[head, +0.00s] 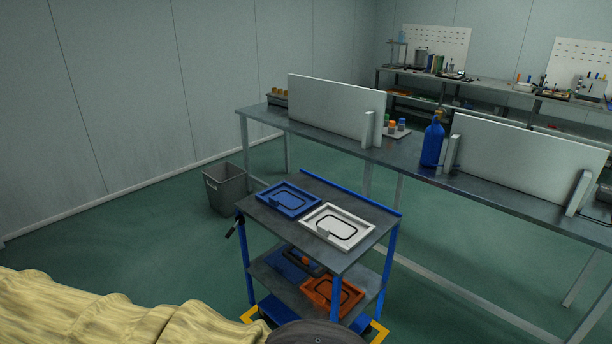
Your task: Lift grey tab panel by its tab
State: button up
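A light grey panel (341,227) lies flat on the top shelf of a cart. It has a raised rim and a dark rounded outline on its face. A small grey tab (322,233) stands up near its front-left edge. A blue panel (289,199) of similar form lies beside it on the left, close to it. My gripper is not in view; only a yellowish sleeve-like covering and a dark rounded part, probably mine, show along the bottom edge.
The cart's dark top shelf (364,205) has blue rails and posts. An orange panel (318,285) and another blue panel (285,265) lie on its lower shelf. A grey bin (226,188) stands left. A long bench (340,142) with upright boards and a blue bottle (432,145) stands behind.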

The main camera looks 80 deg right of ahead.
aim_at(342, 230)
jog(key=z, duration=3.5)
jog(key=k, duration=1.25)
jog(key=u, duration=0.15)
jog(key=i, duration=0.6)
jog(key=u, duration=0.65)
jog(key=i, duration=0.95)
jog(key=z, duration=0.35)
